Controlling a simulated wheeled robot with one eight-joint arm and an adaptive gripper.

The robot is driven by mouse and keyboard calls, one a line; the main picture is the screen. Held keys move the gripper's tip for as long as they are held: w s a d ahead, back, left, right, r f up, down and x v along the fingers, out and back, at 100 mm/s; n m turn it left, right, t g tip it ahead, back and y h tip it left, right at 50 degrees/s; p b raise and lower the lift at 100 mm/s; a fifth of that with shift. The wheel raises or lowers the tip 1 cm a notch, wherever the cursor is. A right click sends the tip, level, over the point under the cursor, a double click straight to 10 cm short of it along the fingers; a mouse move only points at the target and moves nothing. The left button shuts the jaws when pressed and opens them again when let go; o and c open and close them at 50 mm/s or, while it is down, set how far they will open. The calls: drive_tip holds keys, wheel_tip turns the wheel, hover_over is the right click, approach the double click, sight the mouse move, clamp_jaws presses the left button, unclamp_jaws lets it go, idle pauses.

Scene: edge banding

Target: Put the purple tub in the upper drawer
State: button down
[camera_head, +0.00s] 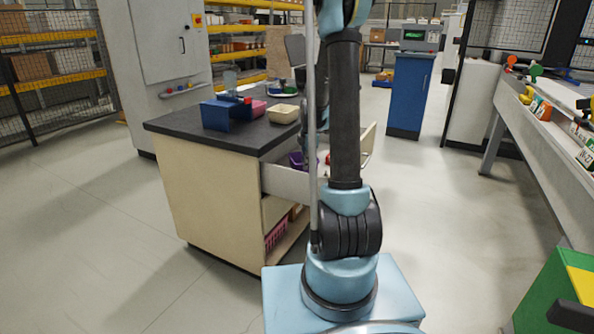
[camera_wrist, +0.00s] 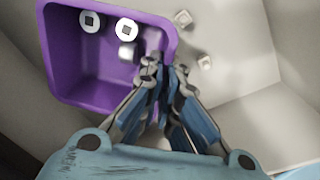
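The purple tub (camera_head: 297,160) shows in the head view inside the pulled-out upper drawer (camera_head: 287,183), at its end by the cabinet, partly behind my arm. In the wrist view the purple tub (camera_wrist: 85,65) fills the upper left, with white round pieces and a small pale block inside. My gripper (camera_wrist: 167,72) has its fingers close together on either side of the tub's right wall, and looks shut on it. In the head view my gripper is hidden behind my arm. I cannot tell whether the tub rests on the drawer floor.
Small pale pieces (camera_wrist: 204,62) lie on the drawer floor beside the tub. The dark worktop (camera_head: 185,127) above carries a blue holder (camera_head: 222,113), a beige tub (camera_head: 283,113) and a pink tub (camera_head: 258,108). A pink basket (camera_head: 276,236) is in the open space below.

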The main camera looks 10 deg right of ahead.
sight(301, 165)
drive_tip(key=shift+w+a+f, duration=0.45)
drive_tip(key=shift+w+a, duration=0.05)
drive_tip(key=shift+a, duration=0.25)
drive_tip(key=shift+w+a+f, duration=0.4)
drive_tip(key=shift+w+a, duration=0.1)
drive_tip(key=shift+a, duration=0.2)
drive_tip(key=shift+w+a+f, duration=0.9)
drive_tip(key=shift+a+f, duration=0.25)
drive_tip(key=shift+a, duration=0.05)
drive_tip(key=c, duration=1.8)
unclamp_jaws()
